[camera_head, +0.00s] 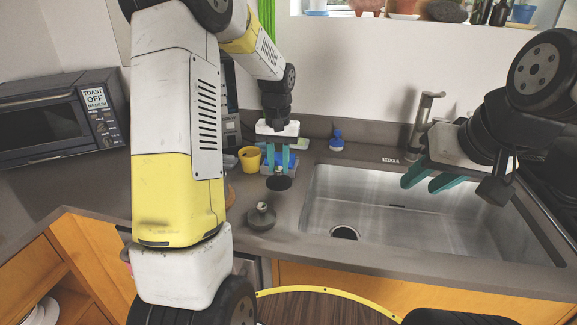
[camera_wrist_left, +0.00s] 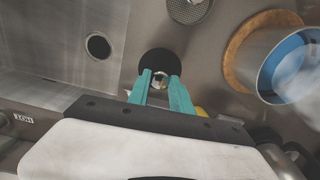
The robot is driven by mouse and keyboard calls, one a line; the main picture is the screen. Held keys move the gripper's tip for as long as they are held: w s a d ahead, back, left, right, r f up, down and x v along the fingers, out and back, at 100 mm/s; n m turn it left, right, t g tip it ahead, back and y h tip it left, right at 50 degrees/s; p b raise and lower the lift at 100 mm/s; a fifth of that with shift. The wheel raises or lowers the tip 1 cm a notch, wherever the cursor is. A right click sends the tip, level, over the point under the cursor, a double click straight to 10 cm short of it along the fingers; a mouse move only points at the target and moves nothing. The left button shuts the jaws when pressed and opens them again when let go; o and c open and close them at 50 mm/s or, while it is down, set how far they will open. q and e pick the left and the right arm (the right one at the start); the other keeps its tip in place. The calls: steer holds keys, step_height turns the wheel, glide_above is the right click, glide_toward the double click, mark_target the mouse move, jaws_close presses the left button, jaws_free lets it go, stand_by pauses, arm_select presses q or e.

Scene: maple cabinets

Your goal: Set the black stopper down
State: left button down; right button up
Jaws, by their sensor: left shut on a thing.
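The black stopper (camera_head: 279,184) is a dark round disc with a small light knob, over the counter left of the sink. It also shows in the left wrist view (camera_wrist_left: 152,59). My left gripper (camera_head: 278,169) points down with its teal fingers (camera_wrist_left: 160,82) shut on the stopper's knob. I cannot tell whether the disc touches the counter or hangs just above it. My right gripper (camera_head: 428,182) is over the right part of the sink, its teal fingers apart and nothing visible between them.
The steel sink (camera_head: 400,215) is to the right, with a drain (camera_head: 344,232). A grey strainer (camera_head: 262,217) sits on the counter in front of the stopper. A yellow cup (camera_head: 250,158) and a blue-capped bottle (camera_head: 337,141) stand behind. A cork trivet (camera_wrist_left: 236,62) bears a metal pot (camera_wrist_left: 262,70).

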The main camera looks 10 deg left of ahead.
mark_target(279, 168)
arm_select(q)
steer(key=shift+f, duration=1.8)
steer(key=shift+f, duration=0.15)
steer(key=c, duration=1.1)
jaws_free()
steer(key=shift+c, duration=0.2)
step_height(279, 168, up, 12)
steer(key=s+d+r+t+h, duration=0.1)
steer(key=s+r+t, duration=0.2)
steer(key=s, duration=0.9)
steer(key=s+d+r+t+h, duration=0.1)
steer(key=s+r+t, duration=0.2)
steer(key=s, duration=0.9)
steer(key=shift+s+r+m, duration=0.15)
steer(key=shift+r+m, duration=0.25)
steer(key=shift+r, duration=0.15)
